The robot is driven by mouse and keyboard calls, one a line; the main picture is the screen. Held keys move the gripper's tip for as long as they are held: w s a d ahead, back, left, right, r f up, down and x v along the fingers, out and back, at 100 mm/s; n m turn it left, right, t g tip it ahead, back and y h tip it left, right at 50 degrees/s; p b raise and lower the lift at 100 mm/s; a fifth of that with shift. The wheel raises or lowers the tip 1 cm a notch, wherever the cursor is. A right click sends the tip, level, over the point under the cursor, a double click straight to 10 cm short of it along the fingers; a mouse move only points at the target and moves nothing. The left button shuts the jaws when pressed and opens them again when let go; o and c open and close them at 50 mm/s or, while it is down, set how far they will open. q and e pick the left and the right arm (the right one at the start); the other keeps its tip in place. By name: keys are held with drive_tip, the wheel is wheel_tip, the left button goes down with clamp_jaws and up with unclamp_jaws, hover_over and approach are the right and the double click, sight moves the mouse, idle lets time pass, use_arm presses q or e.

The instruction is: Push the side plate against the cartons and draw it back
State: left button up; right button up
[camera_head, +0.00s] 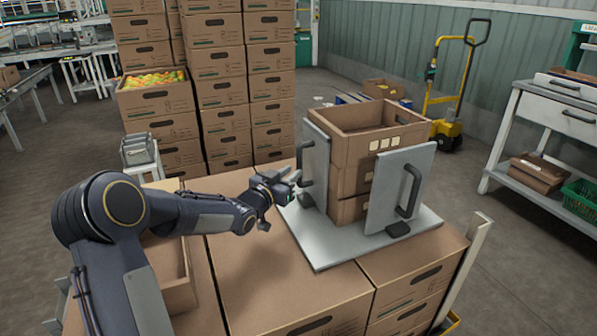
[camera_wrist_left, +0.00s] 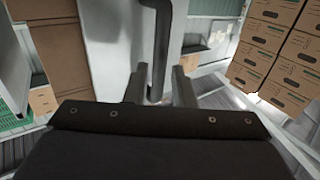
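A stack of open brown cartons (camera_head: 350,177) stands on a grey base plate (camera_head: 318,250). An upright grey side plate (camera_head: 318,160) with a dark handle (camera_head: 306,163) stands at its left; whether it touches the cartons is unclear. A second grey side plate (camera_head: 385,197) with a dark handle (camera_head: 409,190) stands at the right front. My left gripper (camera_head: 288,182) is at the left plate's handle. In the left wrist view, its open fingers (camera_wrist_left: 158,88) lie either side of that handle (camera_wrist_left: 160,45), with visible gaps. My right gripper is out of view.
The base plate rests on closed cartons (camera_head: 270,280). An open carton (camera_head: 172,270) lies below my left arm. A yellow pallet truck (camera_head: 448,100) and a shelf bench (camera_head: 555,130) stand right, beyond open floor.

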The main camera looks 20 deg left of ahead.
sight(299, 183)
use_arm(q)
drive_tip(key=w, duration=0.5)
drive_tip(key=shift+d, duration=0.35)
drive_tip(key=shift+c, duration=0.2)
clamp_jaws()
drive_tip(key=shift+s, duration=0.1)
